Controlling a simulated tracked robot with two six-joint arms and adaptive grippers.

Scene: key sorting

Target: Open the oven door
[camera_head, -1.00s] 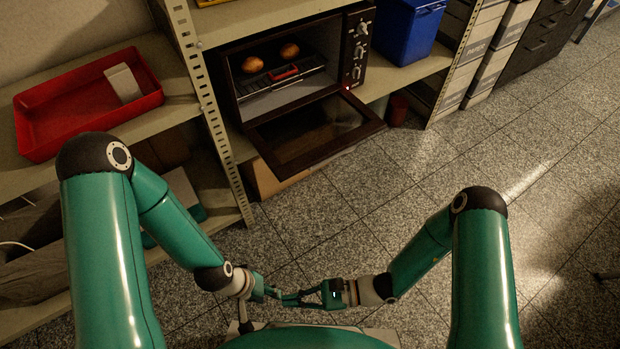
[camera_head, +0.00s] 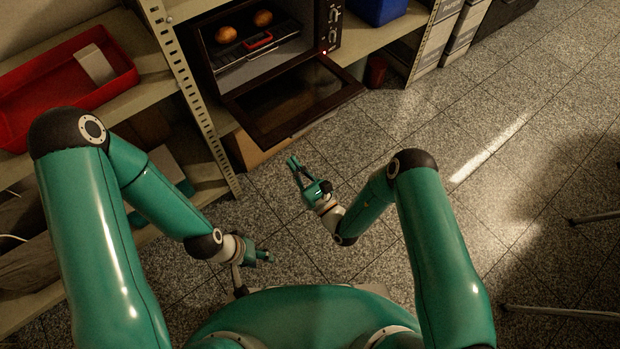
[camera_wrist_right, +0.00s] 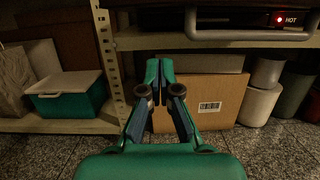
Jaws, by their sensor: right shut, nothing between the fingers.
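The dark oven (camera_head: 262,50) stands on the shelf with two round brown items (camera_head: 245,27) and a red-handled rack (camera_head: 258,41) inside. Its door (camera_head: 290,98) hangs open, folded down and out past the shelf edge. My right gripper (camera_head: 293,163) is shut and empty, below and in front of the door, apart from it. In the right wrist view its fingers (camera_wrist_right: 159,68) are together and point at a cardboard box under the shelf. My left gripper (camera_head: 268,257) is low near my body, far from the oven; its finger gap is too small to judge.
A red tray (camera_head: 62,92) lies on the left shelf beside a perforated metal post (camera_head: 187,75). The cardboard box (camera_wrist_right: 222,95) and pale bins (camera_wrist_right: 259,104) stand under the oven. A red light marked HOT (camera_wrist_right: 279,19) glows.

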